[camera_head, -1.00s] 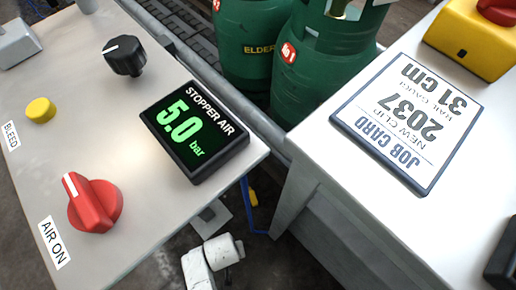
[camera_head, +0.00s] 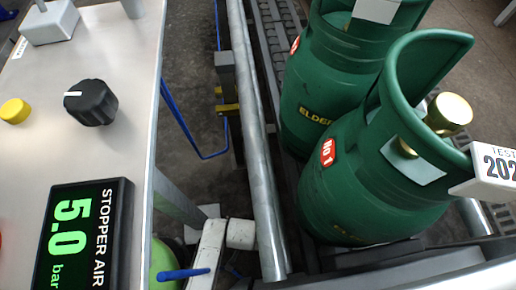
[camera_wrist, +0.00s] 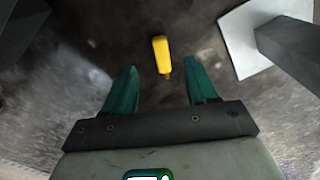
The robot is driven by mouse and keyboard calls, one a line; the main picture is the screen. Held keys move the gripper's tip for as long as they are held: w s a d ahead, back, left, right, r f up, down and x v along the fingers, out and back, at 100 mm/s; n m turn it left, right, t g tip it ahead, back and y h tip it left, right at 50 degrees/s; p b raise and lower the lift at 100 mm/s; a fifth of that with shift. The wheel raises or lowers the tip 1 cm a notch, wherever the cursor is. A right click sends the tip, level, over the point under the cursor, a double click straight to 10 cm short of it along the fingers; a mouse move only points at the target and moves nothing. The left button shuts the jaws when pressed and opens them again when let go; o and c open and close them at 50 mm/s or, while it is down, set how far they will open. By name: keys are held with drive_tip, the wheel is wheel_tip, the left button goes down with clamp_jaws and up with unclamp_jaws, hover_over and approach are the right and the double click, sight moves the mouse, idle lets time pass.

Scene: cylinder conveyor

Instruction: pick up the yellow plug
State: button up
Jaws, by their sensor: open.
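The yellow plug (camera_wrist: 161,54) lies on the dark floor in the wrist view, a small elongated yellow piece with a narrower lower end. My gripper (camera_wrist: 162,82) is open, with its two green fingers apart and nothing between them. The plug shows just beyond the fingertips, roughly in line with the gap between them. I cannot tell the distance down to it. In the head view I cannot make out the plug for certain, and the gripper itself does not show there.
A pale plate (camera_wrist: 250,38) and a grey post (camera_wrist: 290,48) stand right of the plug. In the head view, a control panel (camera_head: 120,50) is at left, a metal rail (camera_head: 254,140) runs down the middle, and green cylinders (camera_head: 370,185) stand at right. A blue hose (camera_head: 181,125) hangs between panel and rail.

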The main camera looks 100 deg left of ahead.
drive_tip(key=shift+a+f+b, duration=0.15)
drive_tip(key=shift+f+b, duration=3.05)
drive_tip(key=shift+f, duration=1.55)
drive_tip(key=shift+r, duration=0.1)
clamp_jaws()
